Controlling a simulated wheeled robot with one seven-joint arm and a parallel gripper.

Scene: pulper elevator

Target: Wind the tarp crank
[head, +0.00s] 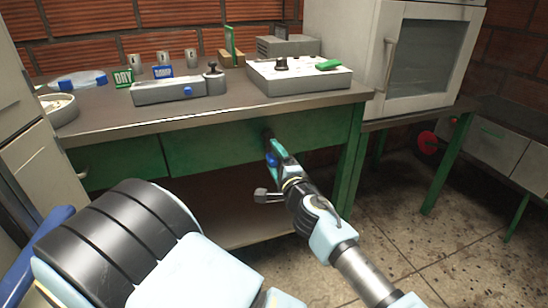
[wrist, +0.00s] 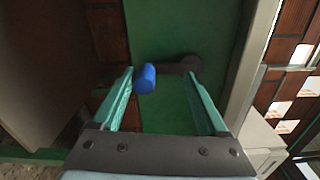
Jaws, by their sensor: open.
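A crank with a blue handle (wrist: 147,78) and a dark arm (wrist: 179,68) is mounted on the green front panel of the bench. Its round dark hub (wrist: 192,62) is at the right of the handle in the wrist view. My gripper (wrist: 160,76) is open, with its teal fingers reaching toward the panel. The handle lies between the fingers, close to the left one; I cannot tell if they touch. In the head view, my gripper (head: 277,155) is at the panel, and the blue handle (head: 272,160) shows partly behind it.
The bench top (head: 140,118) above carries a grey control box (head: 300,78), a lever box (head: 180,90) and several metal cups. A white cabinet (head: 400,45) stands at the right. A red wheel (head: 427,142) is farther right. Open floor (head: 400,230) lies in front.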

